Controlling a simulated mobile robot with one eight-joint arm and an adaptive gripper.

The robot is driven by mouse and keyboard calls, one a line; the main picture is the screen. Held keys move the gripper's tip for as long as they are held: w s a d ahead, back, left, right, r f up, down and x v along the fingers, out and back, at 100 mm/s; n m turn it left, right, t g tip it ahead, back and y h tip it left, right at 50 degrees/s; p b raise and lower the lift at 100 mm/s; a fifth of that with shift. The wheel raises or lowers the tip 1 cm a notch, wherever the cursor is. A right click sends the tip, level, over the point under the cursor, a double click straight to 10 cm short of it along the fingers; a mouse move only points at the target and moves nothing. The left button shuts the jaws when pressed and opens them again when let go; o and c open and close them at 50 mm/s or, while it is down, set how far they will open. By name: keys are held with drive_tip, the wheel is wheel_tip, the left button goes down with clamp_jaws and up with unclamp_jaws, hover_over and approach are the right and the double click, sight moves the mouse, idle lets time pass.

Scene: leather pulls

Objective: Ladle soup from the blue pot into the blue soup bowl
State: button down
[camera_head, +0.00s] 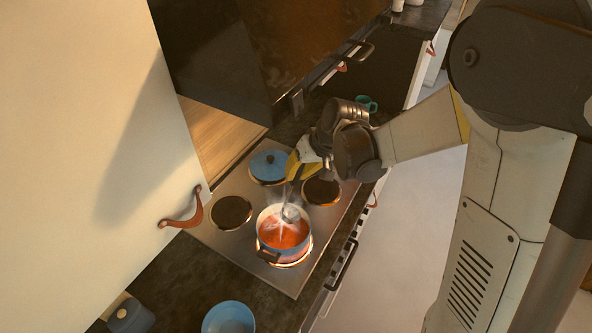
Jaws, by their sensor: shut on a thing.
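The blue pot (262,226) stands on the front burner of the stove and holds orange-red soup (284,234). My gripper (292,168) is above the pot's far side, shut on the ladle. The ladle (291,212) hangs down from it, with its grey bowl end at the pot's far part, over or in the soup; I cannot tell how deep. Steam or glare blurs this spot. The blue soup bowl (228,318) sits on the dark counter at the bottom edge, partly cut off by the frame, apart from the pot.
Two dark burners (231,212) are bare. A teal mug (366,103) stands behind my arm. A white cabinet door with a red leather pull (188,214) is at the left. A dark lidded container (130,317) is at the lower left.

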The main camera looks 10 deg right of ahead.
drive_tip(key=b, duration=0.9)
hover_over(285, 211)
drive_tip(key=w+d, duration=0.1)
drive_tip(key=d, duration=0.2)
drive_tip(key=f, duration=1)
drive_tip(key=shift+d, duration=0.2)
drive_tip(key=shift+a, duration=0.1)
drive_tip(key=shift+s+a+n+t+h, duration=0.15)
drive_tip(key=shift+s+a+h, duration=0.1)
drive_tip(key=shift+a+h, duration=0.4)
drive_tip(key=shift+s+a+n+t+h, duration=0.15)
drive_tip(key=shift+s+a+h, duration=0.15)
drive_tip(key=shift+a, duration=0.65)
drive_tip(key=s+a+t+h+b, duration=0.1)
drive_tip(key=a+h, duration=0.2)
drive_tip(key=a, duration=0.2)
wheel_tip(285, 211, up, 10)
drive_tip(key=p, duration=0.6)
drive_tip(key=shift+d+n, duration=0.15)
drive_tip(key=shift+n, duration=0.15)
drive_tip(key=shift+s+f, duration=0.15)
